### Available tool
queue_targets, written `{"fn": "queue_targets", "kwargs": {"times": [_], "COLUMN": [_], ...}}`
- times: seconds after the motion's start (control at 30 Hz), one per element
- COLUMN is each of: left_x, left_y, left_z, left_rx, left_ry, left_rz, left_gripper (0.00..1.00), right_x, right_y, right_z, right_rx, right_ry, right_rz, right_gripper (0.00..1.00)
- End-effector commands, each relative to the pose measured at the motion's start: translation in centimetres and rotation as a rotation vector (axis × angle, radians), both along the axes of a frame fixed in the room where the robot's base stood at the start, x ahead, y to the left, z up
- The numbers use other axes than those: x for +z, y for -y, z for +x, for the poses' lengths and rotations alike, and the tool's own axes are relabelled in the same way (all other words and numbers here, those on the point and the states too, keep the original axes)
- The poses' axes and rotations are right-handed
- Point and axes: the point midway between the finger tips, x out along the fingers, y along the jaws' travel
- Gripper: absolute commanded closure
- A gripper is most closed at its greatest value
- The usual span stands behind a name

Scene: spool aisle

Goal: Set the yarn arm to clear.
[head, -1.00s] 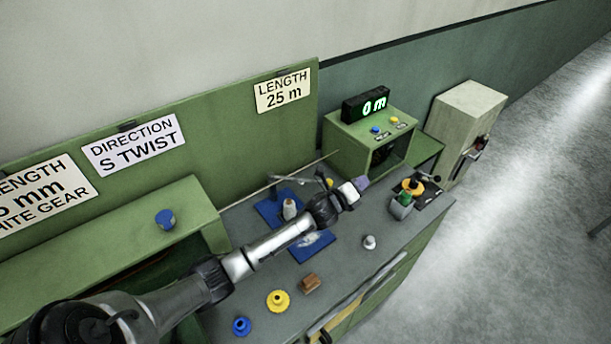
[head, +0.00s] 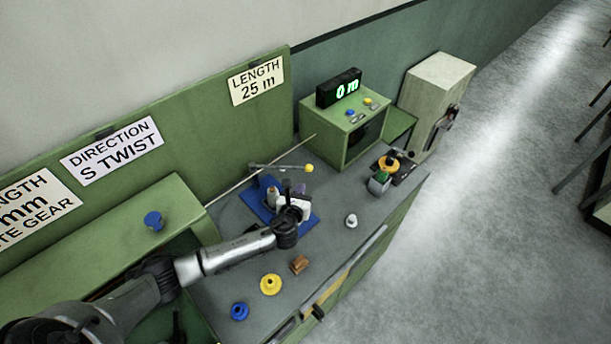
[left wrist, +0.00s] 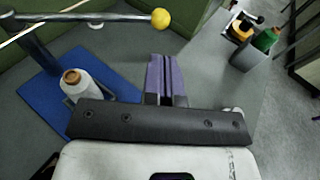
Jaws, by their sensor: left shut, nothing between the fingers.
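The yarn arm (head: 280,167) is a thin metal rod with a yellow ball (head: 309,168) at its right end. It stands out from a dark post at the back of a blue base plate (head: 250,196). In the left wrist view the rod (left wrist: 100,17) crosses the top left, and its yellow ball (left wrist: 160,19) is ahead of the fingers. My left gripper (head: 293,186) has purple fingers, shut and empty. It is above the blue plate, apart from the ball. A white yarn cone (left wrist: 80,86) stands on the plate left of the fingers. My right gripper is not in view.
A green box (head: 322,135) with a lit "0 m" display (head: 339,88) stands behind. A grey-white knob (head: 351,221), brown block (head: 299,264), yellow piece (head: 270,285) and blue piece (head: 239,311) lie along the bench.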

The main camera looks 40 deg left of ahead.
Motion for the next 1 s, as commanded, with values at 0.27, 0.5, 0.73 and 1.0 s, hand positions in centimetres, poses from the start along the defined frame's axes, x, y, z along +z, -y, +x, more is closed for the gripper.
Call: {"fn": "queue_targets", "kwargs": {"times": [0.27, 0.5, 0.73, 1.0], "left_x": [-1.0, -1.5, -1.6, -1.6], "left_y": [-2.0, -3.0, -3.3, -3.3], "left_z": [4.4, 6.4, 7.0, 7.0], "left_rx": [0.001, 0.001, 0.0, 0.0], "left_ry": [0.0, -0.001, -0.001, -0.001], "left_rz": [-0.002, -0.004, -0.003, -0.003], "left_gripper": [1.0, 1.0, 1.0, 1.0], "right_x": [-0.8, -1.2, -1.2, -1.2], "right_y": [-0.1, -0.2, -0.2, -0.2], "right_z": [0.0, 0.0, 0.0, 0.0], "right_rx": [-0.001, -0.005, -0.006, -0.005], "right_ry": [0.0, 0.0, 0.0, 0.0], "right_rz": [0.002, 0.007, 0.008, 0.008], "right_gripper": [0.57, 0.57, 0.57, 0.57]}}
